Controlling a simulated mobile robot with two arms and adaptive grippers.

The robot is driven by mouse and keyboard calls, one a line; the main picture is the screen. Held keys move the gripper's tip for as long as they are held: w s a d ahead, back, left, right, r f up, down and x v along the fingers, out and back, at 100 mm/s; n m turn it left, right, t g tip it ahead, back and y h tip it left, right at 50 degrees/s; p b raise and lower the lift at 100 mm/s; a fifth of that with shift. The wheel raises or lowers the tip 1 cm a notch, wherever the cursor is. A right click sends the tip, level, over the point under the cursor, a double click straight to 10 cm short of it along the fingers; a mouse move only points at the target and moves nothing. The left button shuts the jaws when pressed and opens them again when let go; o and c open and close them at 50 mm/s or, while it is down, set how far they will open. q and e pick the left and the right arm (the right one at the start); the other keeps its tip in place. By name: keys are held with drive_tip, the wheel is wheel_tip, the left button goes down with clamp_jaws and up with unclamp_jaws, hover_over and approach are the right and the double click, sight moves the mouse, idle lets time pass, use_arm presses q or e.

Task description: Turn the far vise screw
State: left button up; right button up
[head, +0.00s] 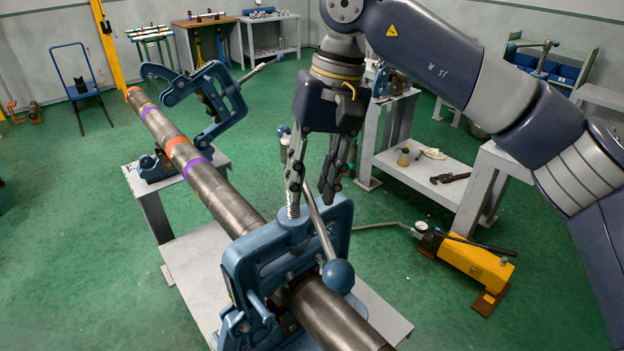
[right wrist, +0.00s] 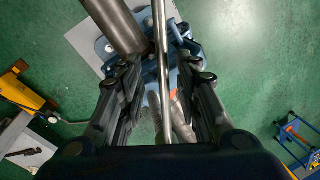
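A long steel pipe (head: 215,192) with coloured bands runs from the upper left to the bottom centre. The far blue vise (head: 160,165) stands under it; its yoke (head: 215,95) is tilted up and open, with the screw's handle (head: 262,70) pointing up right. The near blue vise (head: 245,265) has its yoke around the pipe. Its handle bar (head: 320,228) ends in a blue ball (head: 338,276). My right gripper (head: 311,203) points down, open, just above the near vise's screw. In the right wrist view, a bar (right wrist: 162,45) passes between its spread fingers (right wrist: 162,70). My left gripper is out of view.
A yellow hand pump (head: 475,262) with a hose lies on the green floor at right. A grey bench (head: 405,170) with a pipe wrench (head: 450,177) on its shelf stands behind my right arm. A blue chair (head: 80,85) stands at far left.

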wheel_tip(320, 180, up, 12)
drive_tip(key=d, duration=0.2)
drive_tip(key=shift+w+f, duration=0.25)
drive_tip(key=shift+w, duration=0.15)
drive_tip(key=shift+d, duration=0.1)
